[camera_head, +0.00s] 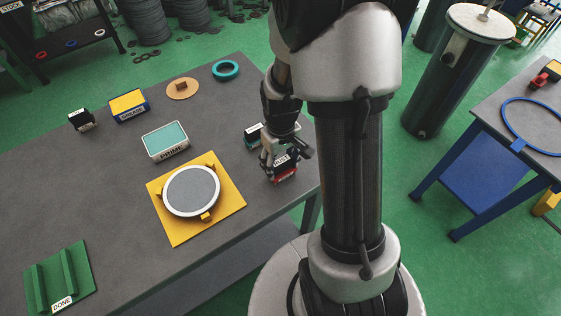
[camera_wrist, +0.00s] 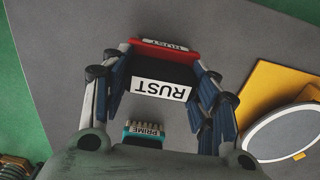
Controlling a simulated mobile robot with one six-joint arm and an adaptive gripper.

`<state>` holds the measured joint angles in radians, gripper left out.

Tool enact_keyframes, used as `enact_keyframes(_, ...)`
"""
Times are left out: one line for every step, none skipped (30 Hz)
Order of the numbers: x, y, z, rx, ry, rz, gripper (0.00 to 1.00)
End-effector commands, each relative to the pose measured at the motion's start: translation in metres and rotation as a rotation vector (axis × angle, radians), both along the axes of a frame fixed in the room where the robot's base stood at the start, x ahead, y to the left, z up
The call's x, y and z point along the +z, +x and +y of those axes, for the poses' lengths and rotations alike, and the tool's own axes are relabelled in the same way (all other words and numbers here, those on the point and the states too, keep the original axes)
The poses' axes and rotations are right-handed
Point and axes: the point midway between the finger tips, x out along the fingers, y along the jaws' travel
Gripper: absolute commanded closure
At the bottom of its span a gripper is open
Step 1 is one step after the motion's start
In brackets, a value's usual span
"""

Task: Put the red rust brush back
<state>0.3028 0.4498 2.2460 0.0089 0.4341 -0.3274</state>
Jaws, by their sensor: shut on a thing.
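The red rust brush (camera_wrist: 165,45), with a small RUST label, is between the fingers of my gripper (camera_wrist: 162,70) in the wrist view. My gripper is shut on it. A black block with a large white RUST label (camera_wrist: 160,88) is right beside the brush and looks like its holder. I cannot tell whether the brush is seated in it. In the head view my gripper (camera_head: 281,152) is low over the table's right edge, with the red brush (camera_head: 286,176) below it. My fingers partly hide brush and holder there.
The teal PRIME brush (camera_wrist: 143,130) stands close by. The yellow plate (camera_head: 233,205) carries a round grey disc with a white rim (camera_head: 192,191). The PRIME box (camera_head: 166,140), GREASE box (camera_head: 128,105) and green DONE rack (camera_head: 57,282) stand left on the grey table.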

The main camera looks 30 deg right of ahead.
Motion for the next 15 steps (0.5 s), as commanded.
enact_keyframes(-0.0023,0.0001,0.0000,0.000,0.000,0.000,0.80)
enact_keyframes(-0.0035,0.0001,0.0000,0.000,0.000,0.000,0.80)
enact_keyframes(-0.0041,0.0001,0.0000,0.000,0.000,0.000,0.45)
enact_keyframes(-0.0034,0.0000,0.0000,0.000,0.000,0.000,0.43)
enact_keyframes(-0.0032,-0.0001,0.0000,0.000,0.000,0.000,0.41)
enact_keyframes(-0.0031,-0.0001,0.0000,0.000,0.000,0.000,0.38)
enact_keyframes(-0.0031,-0.0001,0.0000,0.000,0.000,0.000,0.36)
enact_keyframes(-0.0031,-0.0001,0.0000,0.000,0.000,0.000,0.34)
enact_keyframes(-0.0031,-0.0001,0.0000,0.000,0.000,0.001,0.31)
enact_keyframes(-0.0031,-0.0001,0.0000,0.000,0.000,0.001,0.29)
enact_keyframes(-0.0031,-0.0001,0.0000,0.000,0.000,0.001,0.27)
enact_keyframes(-0.0031,-0.0001,0.0000,0.000,0.000,0.001,0.25)
enact_keyframes(-0.0031,-0.0001,0.0000,0.000,0.000,0.001,0.25)
enact_keyframes(-0.0031,-0.0001,0.0000,0.000,0.000,0.001,0.25)
enact_keyframes(-0.0030,-0.0001,0.0000,0.000,0.000,0.001,0.25)
